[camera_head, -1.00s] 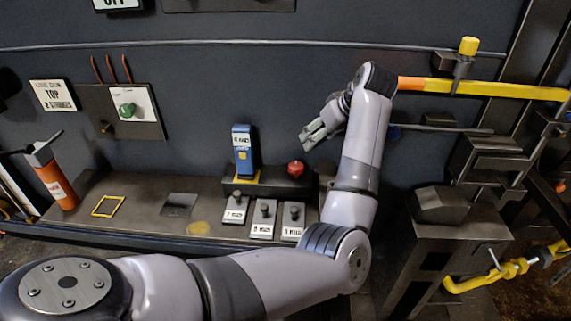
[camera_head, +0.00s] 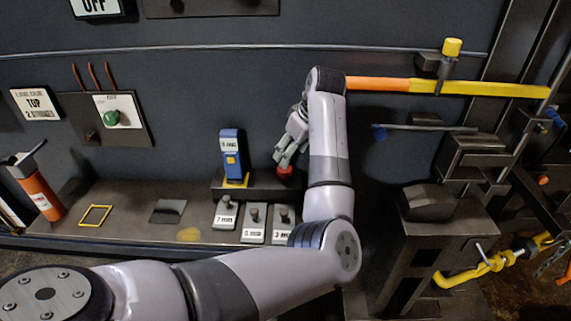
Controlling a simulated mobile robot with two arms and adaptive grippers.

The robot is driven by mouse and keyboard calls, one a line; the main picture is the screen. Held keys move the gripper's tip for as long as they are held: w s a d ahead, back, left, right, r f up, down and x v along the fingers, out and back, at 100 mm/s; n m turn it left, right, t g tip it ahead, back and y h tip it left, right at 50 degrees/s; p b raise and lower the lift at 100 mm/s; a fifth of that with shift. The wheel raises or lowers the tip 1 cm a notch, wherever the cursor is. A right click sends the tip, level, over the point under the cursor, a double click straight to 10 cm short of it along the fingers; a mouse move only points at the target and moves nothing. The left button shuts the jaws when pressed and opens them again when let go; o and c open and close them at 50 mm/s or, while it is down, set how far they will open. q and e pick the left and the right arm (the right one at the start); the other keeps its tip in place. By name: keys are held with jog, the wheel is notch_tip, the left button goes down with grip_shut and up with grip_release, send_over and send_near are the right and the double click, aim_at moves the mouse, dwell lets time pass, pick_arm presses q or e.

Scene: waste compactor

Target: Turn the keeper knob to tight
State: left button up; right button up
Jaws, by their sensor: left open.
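No readable label in view names the keeper knob. A yellow knob (camera_head: 452,47) stands on a dark clamp bracket over the orange and yellow bar (camera_head: 445,86) at upper right. A red knob (camera_head: 284,171) sits at the right end of a dark block on the bench. A green knob (camera_head: 112,118) is on a white plate on the left wall. My left gripper (camera_head: 280,158) is open and empty, pointing down just above the red knob and partly overlapping it; contact cannot be told. The gripper is well left of and below the yellow knob. My right gripper is not in view.
A blue gauge (camera_head: 232,155) stands close left of my gripper. Several labelled blocks, one of them a grey block (camera_head: 254,222), lie in front. The left bench is mostly clear.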

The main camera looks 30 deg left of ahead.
aim_at(285, 174)
pick_arm(q)
jog(key=p+x, duration=0.1)
jog(key=x, duration=0.6)
jog(key=shift+a+f, duration=0.1)
jog(key=shift+f, duration=0.2)
jog(key=shift+c, duration=0.2)
jog(key=c, duration=1.1)
